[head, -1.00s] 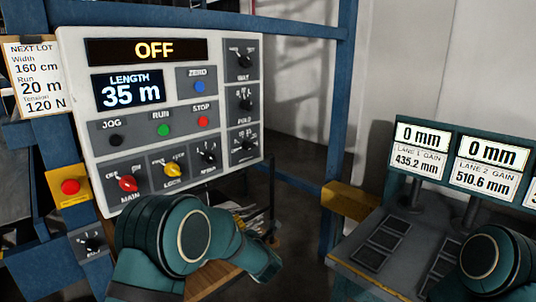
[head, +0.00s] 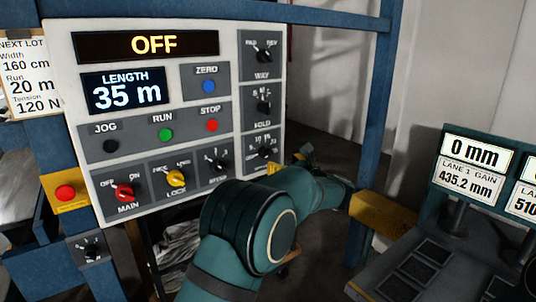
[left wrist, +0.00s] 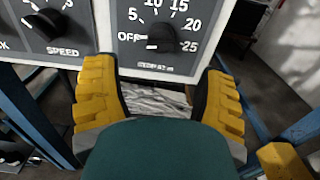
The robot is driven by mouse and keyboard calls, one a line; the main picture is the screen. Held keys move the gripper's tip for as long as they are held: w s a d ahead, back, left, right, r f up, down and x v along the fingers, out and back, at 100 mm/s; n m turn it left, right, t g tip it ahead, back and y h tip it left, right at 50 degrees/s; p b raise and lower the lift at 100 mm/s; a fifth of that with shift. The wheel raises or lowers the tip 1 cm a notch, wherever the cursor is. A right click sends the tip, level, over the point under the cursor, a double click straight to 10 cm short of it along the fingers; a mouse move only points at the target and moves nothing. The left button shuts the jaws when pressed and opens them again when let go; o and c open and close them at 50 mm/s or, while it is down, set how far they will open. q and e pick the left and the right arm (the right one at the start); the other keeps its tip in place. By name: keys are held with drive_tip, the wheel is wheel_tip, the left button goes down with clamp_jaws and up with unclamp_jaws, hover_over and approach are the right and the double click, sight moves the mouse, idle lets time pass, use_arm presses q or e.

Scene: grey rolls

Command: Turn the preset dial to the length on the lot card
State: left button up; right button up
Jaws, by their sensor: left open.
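The lot card (head: 27,82) at the left reads width 160 cm, run 20 m, tension 120 N. The preset dial (head: 264,152) is the lowest black knob in the panel's right column. In the left wrist view this dial (left wrist: 160,38) has marks OFF, 5, 10, 15, 20 and 25; its pointer seems turned toward OFF. My left gripper (head: 292,162) is by the panel's lower right corner. In the left wrist view its yellow fingers (left wrist: 160,78) are open and empty, spread below the dial, apart from it. My right gripper is out of view.
The panel's displays read OFF (head: 154,44) and LENGTH 35 m (head: 124,91). The speed knob (head: 216,163) is left of the dial, the hold knob (head: 264,105) above it. A blue post (head: 372,130) and yellow block (head: 384,214) stand to the right.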

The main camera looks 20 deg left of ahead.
sight(269, 155)
use_arm(q)
drive_tip(key=x, duration=0.8)
drive_tip(key=shift+w+a, duration=0.2)
clamp_jaws()
